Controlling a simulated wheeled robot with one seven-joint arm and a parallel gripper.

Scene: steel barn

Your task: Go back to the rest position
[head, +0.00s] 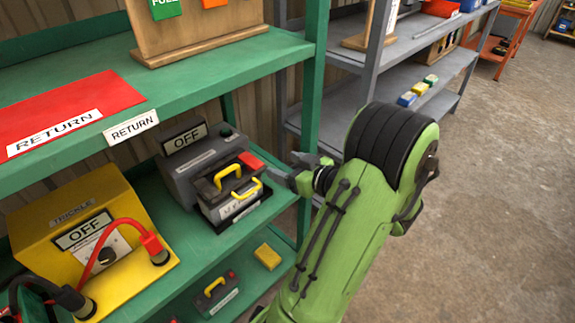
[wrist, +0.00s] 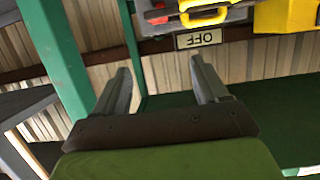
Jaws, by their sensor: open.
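My green arm reaches forward in the middle of the head view. My gripper (head: 287,166) is at its end, just right of a dark battery with yellow handles (head: 232,200) on the green shelf. In the wrist view my gripper (wrist: 160,75) has its two grey fingers spread apart with nothing between them. The fingers look apart from the battery, whose yellow handle (wrist: 204,15) shows upside down at the top of the wrist view.
A green shelf post (head: 312,110) stands close behind my gripper. A grey charger marked OFF (head: 190,165) and a yellow trickle charger (head: 85,235) stand on the shelf. A yellow block (head: 267,256) lies on the shelf below. The concrete floor (head: 490,210) at right is clear.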

